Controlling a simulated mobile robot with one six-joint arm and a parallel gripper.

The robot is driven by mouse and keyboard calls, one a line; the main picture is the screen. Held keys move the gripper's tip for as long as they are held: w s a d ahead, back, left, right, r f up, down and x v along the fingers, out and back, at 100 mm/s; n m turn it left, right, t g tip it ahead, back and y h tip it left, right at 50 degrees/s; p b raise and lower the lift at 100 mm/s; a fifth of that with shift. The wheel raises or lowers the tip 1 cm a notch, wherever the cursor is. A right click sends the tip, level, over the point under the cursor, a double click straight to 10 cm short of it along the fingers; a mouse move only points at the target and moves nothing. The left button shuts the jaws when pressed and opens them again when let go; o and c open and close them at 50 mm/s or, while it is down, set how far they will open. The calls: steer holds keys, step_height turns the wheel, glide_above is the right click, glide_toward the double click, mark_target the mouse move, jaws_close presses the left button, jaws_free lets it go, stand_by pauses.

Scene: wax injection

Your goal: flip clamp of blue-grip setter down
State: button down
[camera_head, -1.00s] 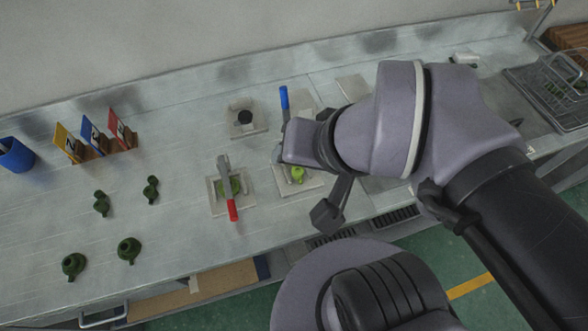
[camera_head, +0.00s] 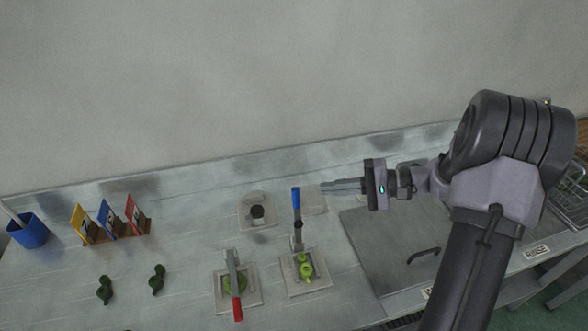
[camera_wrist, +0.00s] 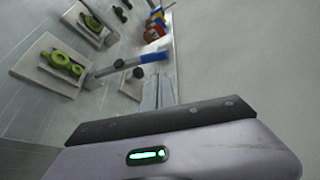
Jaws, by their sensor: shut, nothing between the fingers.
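The blue-grip setter stands on a pale square plate (camera_head: 318,286) with a light green piece (camera_head: 306,268) on it. Its blue grip (camera_head: 296,198) points up and back, so the clamp arm is raised. In the wrist view the blue grip (camera_wrist: 153,56) points right, away from the plate (camera_wrist: 40,72) and green piece (camera_wrist: 62,63). My gripper (camera_head: 324,186) is shut and empty, to the right of the blue grip at about its height, pointing left toward it with a small gap in the picture.
The red-grip setter (camera_head: 237,309) stands to the left, its grip toward the front. Behind is a plate with a black round part (camera_head: 257,212). Dark green pieces (camera_head: 157,279), coloured cards (camera_head: 109,218) and a blue cup (camera_head: 29,232) are further left. The wall is close behind.

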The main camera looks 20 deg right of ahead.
steer(key=d+f+t, duration=0.1)
steer(key=w+d+f+m+t, duration=0.1)
steer(key=d, duration=0.1)
steer(key=shift+w+d, duration=0.15)
steer(key=shift+d, duration=0.1)
steer(key=shift+f, duration=0.1)
steer(key=b, duration=0.3)
glide_above(297, 217)
steer(key=w+d, duration=0.3)
steer(key=shift+a+f+y, duration=0.15)
steer(key=shift+y, duration=0.15)
steer(key=shift+s, duration=0.1)
